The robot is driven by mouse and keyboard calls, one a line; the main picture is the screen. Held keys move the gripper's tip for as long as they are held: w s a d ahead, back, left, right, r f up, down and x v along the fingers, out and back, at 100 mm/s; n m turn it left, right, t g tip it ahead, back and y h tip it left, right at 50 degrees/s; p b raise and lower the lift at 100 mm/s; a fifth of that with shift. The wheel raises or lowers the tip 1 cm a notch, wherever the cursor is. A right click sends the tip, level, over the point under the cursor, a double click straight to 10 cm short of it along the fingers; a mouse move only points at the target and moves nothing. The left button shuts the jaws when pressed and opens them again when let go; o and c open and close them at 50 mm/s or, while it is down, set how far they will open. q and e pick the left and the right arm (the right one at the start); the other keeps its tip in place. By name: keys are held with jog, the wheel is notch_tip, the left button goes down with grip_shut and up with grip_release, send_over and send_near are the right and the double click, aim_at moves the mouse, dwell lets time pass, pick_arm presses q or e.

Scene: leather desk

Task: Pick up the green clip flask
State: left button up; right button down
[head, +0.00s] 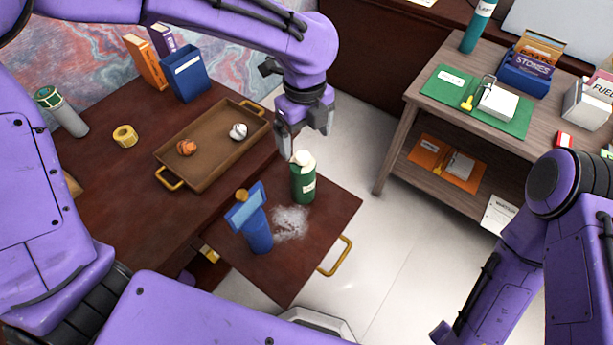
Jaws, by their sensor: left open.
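The green flask (303,184) has a pale cap and a small white label. It stands upright on the pulled-out wooden leaf (338,205) of the desk, near its far edge. My left gripper (304,138) points down just above the flask's cap, with its fingers apart and nothing between them. I cannot tell whether a finger touches the cap. My right arm shows at the right, but its gripper is not in view.
A brown tray (205,178) with two crumpled balls lies on the desk. A side table (395,150) is at right.

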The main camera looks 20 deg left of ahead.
aim_at(303, 164)
pick_arm(q)
jog(key=f, duration=0.7)
jog(key=f+p, duration=0.1)
jog(key=f, duration=0.2)
jog(key=shift+w+a+f, duration=0.2)
jog(key=shift+a+f, duration=0.1)
jog(key=shift+f, duration=0.05)
jog(key=shift+r, duration=0.1)
jog(key=c, duration=1.5)
